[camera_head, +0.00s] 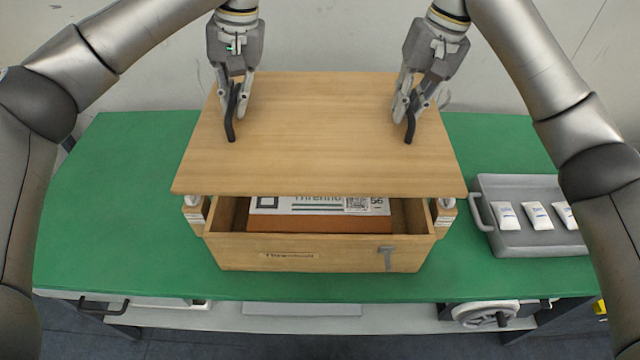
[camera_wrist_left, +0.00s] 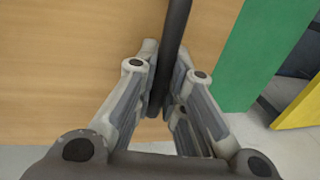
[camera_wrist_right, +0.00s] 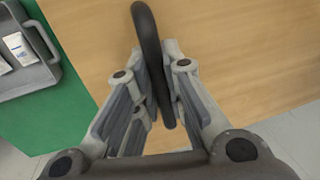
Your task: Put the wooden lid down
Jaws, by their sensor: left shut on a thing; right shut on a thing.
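The wooden lid (camera_head: 318,130) is a flat light-brown board with two black handles. It is above the wooden box (camera_head: 330,255), covering its rear part, while the front of the box stays open to view. My left gripper (camera_head: 232,105) is shut on the lid's left handle (camera_head: 230,125); that handle also shows in the left wrist view (camera_wrist_left: 172,50). My right gripper (camera_head: 408,105) is shut on the right handle (camera_head: 410,128), which also shows in the right wrist view (camera_wrist_right: 150,50). The lid's rear contact with the box is hidden.
A white-topped carton (camera_head: 315,208) with a printed code lies inside the box. A grey tray (camera_head: 530,242) with several white tubes (camera_head: 537,214) stands at the right on the green table (camera_head: 110,210). The table's left side is clear.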

